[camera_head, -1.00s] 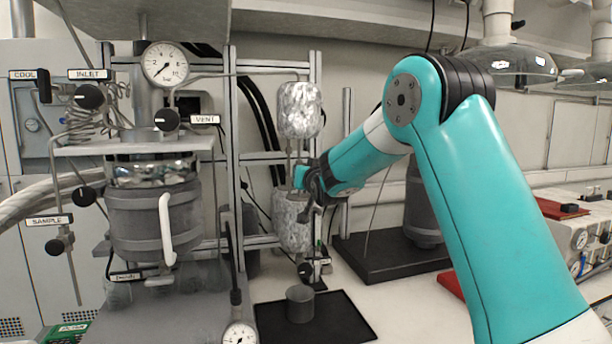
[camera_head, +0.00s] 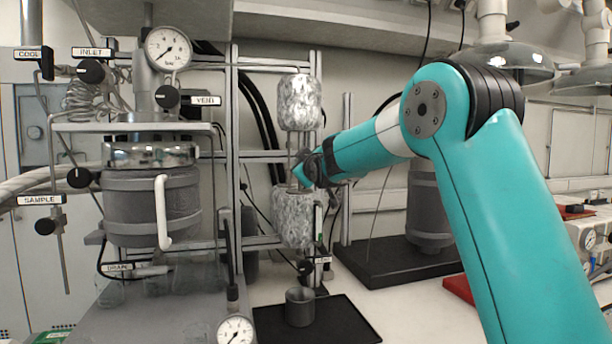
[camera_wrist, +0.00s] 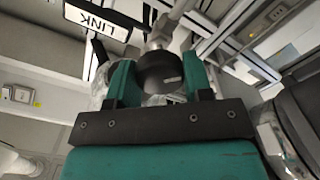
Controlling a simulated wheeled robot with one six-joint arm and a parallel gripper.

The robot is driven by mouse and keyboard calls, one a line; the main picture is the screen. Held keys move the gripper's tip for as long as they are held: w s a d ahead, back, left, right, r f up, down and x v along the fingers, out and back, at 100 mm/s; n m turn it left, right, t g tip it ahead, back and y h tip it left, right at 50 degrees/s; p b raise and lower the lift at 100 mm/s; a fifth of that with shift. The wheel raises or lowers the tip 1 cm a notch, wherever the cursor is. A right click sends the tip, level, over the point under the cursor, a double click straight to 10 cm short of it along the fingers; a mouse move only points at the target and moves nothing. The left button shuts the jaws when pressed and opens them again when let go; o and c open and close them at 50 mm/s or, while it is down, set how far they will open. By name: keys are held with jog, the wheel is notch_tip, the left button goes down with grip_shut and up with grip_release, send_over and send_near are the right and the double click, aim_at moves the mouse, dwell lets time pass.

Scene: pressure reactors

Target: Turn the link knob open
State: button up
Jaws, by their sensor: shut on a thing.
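The link knob (camera_wrist: 162,72) is a dark round knob with a pale mark on its rim, at the upper middle of the wrist view. My gripper (camera_wrist: 160,78) has its two teal fingers closed on either side of it. The white LINK label (camera_wrist: 95,18) is at the upper left there and looks tilted. In the head view my gripper (camera_head: 304,172) is between the upper foil-wrapped vessel (camera_head: 299,103) and the lower foil-wrapped vessel (camera_head: 292,217). The knob is hidden behind my gripper in that view.
A metal frame (camera_head: 234,150) stands just left of the foil-wrapped vessels. The grey reactor (camera_head: 135,205) with gauge and labelled knobs is at the left. A small grey cup (camera_head: 299,308) stands on a black mat below. A dark base plate (camera_head: 395,268) lies behind my arm.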

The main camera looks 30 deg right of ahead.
jog(key=n+b, duration=0.2)
jog(key=n, duration=0.2)
jog(key=shift+f+n, duration=0.15)
jog(key=shift+n, duration=0.15)
jog(key=shift+n+b, duration=1.05)
jog(key=shift+n, duration=0.75)
jog(key=shift+a, duration=0.1)
jog(key=o, duration=0.9)
jog(key=b+v, duration=0.5)
jog(key=v, duration=1.2)
jog(key=shift+s, duration=0.2)
